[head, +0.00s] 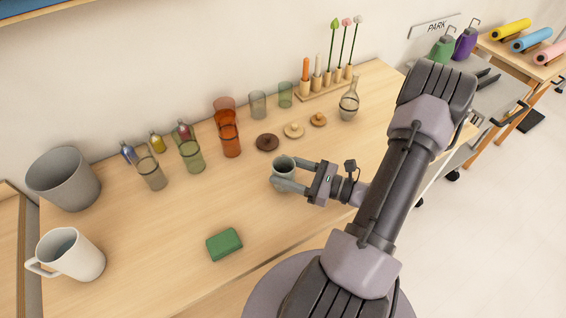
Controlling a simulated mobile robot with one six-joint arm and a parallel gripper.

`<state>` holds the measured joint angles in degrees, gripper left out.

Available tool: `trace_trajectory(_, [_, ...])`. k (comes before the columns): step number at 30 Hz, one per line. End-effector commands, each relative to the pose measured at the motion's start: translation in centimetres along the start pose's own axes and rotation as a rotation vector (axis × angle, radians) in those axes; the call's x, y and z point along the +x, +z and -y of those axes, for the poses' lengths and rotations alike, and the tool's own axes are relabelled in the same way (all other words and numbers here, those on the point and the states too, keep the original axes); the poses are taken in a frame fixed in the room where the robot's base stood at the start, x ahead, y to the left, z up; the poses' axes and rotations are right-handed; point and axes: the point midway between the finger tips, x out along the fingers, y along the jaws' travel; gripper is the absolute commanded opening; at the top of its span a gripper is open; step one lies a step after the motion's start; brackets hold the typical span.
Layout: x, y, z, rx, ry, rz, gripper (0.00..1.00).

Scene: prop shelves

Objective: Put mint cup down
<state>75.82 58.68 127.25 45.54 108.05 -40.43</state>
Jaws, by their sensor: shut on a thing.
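The mint cup (283,164) is a small grey-green cup, upright with its mouth up, near the middle of the wooden table (190,235). My gripper (287,175) reaches in from the right and is shut on the cup, with one finger on its far side and one on its near side. The fingers hide part of the cup's wall. I cannot tell whether its base touches the table or hangs just above it.
Brown lids (267,142) and tinted glasses (231,140) stand behind the cup. A green block (224,244) lies in front left. A white mug (72,256) and grey bin (63,178) are far left. A glass carafe (348,105) stands back right. The table's centre-left is clear.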

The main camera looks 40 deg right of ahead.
Motion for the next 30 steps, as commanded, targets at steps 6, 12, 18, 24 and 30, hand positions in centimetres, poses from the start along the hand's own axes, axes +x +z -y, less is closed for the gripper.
trace_trajectory(6, [-0.2,-1.2,-0.4,0.0,-0.005,-0.001,0.07])
trace_trajectory(12, [-0.2,-1.5,-0.4,0.0,-0.005,-0.001,0.62])
trace_trajectory(18, [-0.2,-1.5,-0.4,0.0,-0.005,-0.001,0.78])
trace_trajectory(24, [-0.2,-1.2,-0.4,0.0,-0.005,-0.001,0.78])
trace_trajectory(30, [-3.4,-0.9,-0.2,-0.001,-0.011,0.0,0.78])
